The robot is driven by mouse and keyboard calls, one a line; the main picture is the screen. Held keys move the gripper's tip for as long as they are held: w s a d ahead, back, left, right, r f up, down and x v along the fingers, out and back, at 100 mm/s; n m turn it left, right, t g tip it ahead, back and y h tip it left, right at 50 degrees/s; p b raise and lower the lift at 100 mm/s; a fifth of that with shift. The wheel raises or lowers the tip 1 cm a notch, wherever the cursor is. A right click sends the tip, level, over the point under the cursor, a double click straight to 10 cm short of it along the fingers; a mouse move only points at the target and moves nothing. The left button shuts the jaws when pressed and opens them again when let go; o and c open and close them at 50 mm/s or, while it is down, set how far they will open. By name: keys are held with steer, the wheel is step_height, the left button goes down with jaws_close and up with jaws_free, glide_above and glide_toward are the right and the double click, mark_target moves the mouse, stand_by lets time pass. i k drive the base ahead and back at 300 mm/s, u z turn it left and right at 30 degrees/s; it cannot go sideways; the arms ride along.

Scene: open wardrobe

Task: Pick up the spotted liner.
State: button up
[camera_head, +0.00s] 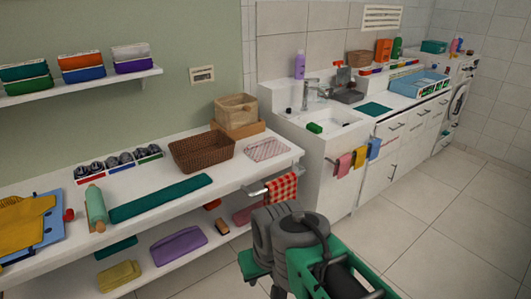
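A flat pale cloth with a fine pink-red pattern, which looks like the spotted liner (267,149), lies on the right end of the white worktop. It is just right of a brown wicker basket (202,152) and in front of a lighter wooden box. The pattern is too small to tell spots from checks for certain. Grey and green links of my arm fill the bottom middle, in front of the worktop and apart from the liner. I cannot make out my gripper's fingers.
A red checked cloth (282,187) hangs on a rail at the worktop's right end. A long green cloth (160,197) lies along the front. A lower shelf holds folded cloths, including a purple one (179,245). A sink unit (330,150) stands right. Tiled floor is open at right.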

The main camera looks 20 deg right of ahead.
mark_target(263, 149)
steer(key=z, duration=0.55)
steer(key=k, duration=1.25)
steer(key=z, duration=1)
steer(key=i, duration=2.9)
steer(key=u, duration=0.7)
steer(key=i, duration=0.8)
steer(key=u, duration=1.5)
steer(key=i, duration=0.8)
steer(key=u, duration=0.6)
